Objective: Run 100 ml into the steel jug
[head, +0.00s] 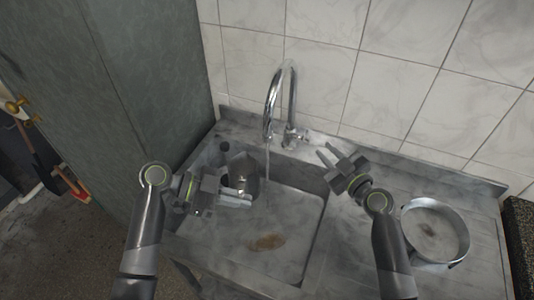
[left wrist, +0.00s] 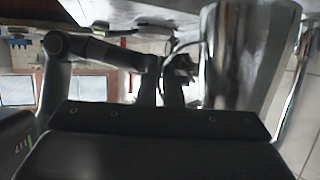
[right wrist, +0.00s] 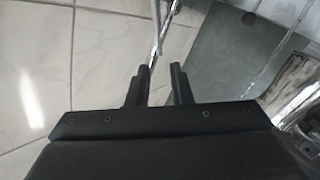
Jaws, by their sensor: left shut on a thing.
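The steel jug (head: 243,172) is over the left part of the sink in the head view. My left gripper (head: 236,198) is beside it and shut on its handle (left wrist: 178,50); the jug's shiny body (left wrist: 245,50) fills the right of the left wrist view. The chrome tap (head: 291,95) arches over the sink. A thin pale stream (head: 267,185) seems to drop from its spout, just right of the jug; the jug's contents cannot be made out. My right gripper (head: 328,158) is open and empty, right of the tap's lever (head: 299,137).
The sink basin (head: 300,235) has a brown stain (head: 267,242) on its floor. A round metal pan (head: 461,248) stands on the right drainboard. A tiled wall (head: 400,60) rises behind and a grey-green cabinet (head: 150,70) stands at the left.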

